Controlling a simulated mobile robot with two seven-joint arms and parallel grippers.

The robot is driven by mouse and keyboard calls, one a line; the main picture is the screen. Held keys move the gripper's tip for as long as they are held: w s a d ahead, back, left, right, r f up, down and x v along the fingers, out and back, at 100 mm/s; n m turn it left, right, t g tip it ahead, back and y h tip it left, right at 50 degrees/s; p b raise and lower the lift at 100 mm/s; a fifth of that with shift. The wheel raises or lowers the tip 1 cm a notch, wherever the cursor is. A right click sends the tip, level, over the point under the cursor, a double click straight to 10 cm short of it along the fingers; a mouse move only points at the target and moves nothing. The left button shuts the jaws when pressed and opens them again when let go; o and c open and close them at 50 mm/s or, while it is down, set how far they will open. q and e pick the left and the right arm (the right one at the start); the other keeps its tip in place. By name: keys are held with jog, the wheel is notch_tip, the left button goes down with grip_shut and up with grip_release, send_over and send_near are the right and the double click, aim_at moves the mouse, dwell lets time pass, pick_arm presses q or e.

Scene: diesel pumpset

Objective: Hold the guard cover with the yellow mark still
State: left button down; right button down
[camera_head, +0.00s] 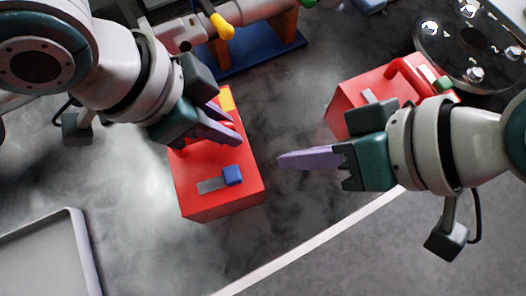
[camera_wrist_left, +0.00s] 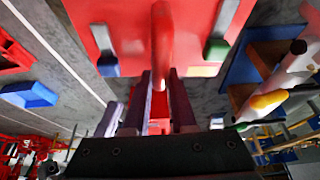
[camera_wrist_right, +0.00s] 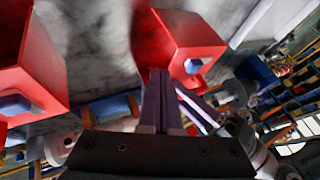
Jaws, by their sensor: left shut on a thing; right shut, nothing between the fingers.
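The guard cover with the yellow mark is a red box (camera_head: 238,202) left of centre in the head view. Its yellow mark (camera_head: 227,98) shows at its far end, and a grey strip with a blue block (camera_head: 232,175) lies on its near part. My left gripper (camera_head: 237,140) is over the cover. In the left wrist view its fingers (camera_wrist_left: 161,88) are shut on the cover's red handle (camera_wrist_left: 162,35); the arm hides part of the cover in the head view. My right gripper (camera_head: 282,160) is shut and empty, to the right of the cover and apart from it.
A second red cover (camera_head: 345,104) with a handle and green block stands behind my right gripper. A round dark flange (camera_head: 460,45) with bolts is at the top right. Pipework with a yellow lever (camera_head: 222,27) stands on a blue base. A grey tray (camera_head: 78,225) is lower left.

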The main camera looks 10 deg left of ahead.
aim_at(229, 178)
jog(key=a, duration=0.2)
jog(key=s+a+f, duration=0.1)
jog(key=shift+a, duration=0.25)
jog(key=shift+s+a, duration=0.25)
jog(key=shift+a, duration=0.2)
jog(key=shift+s+a+r, duration=0.1)
jog(key=shift+s+a, duration=0.25)
jog(key=shift+a, duration=0.35)
jog(key=shift+s+a, duration=0.3)
jog(key=shift+a, duration=0.4)
